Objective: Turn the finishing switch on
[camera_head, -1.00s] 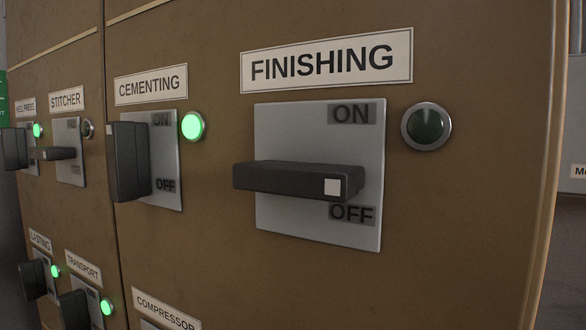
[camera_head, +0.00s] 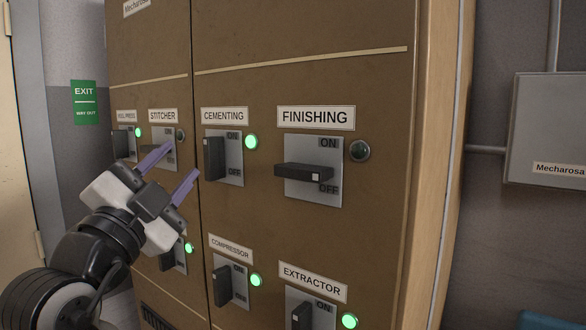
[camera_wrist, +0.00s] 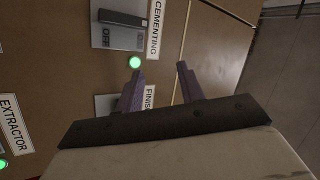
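The finishing switch has a dark handle (camera_head: 300,171) lying horizontal across a grey plate (camera_head: 331,191), with ON printed above and OFF below. Its white label (camera_head: 316,117) sits above, and its lamp (camera_head: 360,151) at the right is dark. My gripper (camera_head: 183,161) is open and empty, left of the finishing switch, in front of the stitcher and cementing switches in the head view. In the wrist view my gripper (camera_wrist: 160,70) shows two spread purple fingers. There the finishing label (camera_wrist: 150,98) is partly hidden behind a finger, and the finishing handle is hidden.
The cementing switch (camera_head: 210,159) stands upright with its lamp (camera_head: 251,142) lit green. The compressor switch (camera_head: 221,287) and extractor switch (camera_head: 301,315) are below, with green lamps. The stitcher switch is partly covered by my gripper. A grey wall box (camera_head: 545,125) is at the right.

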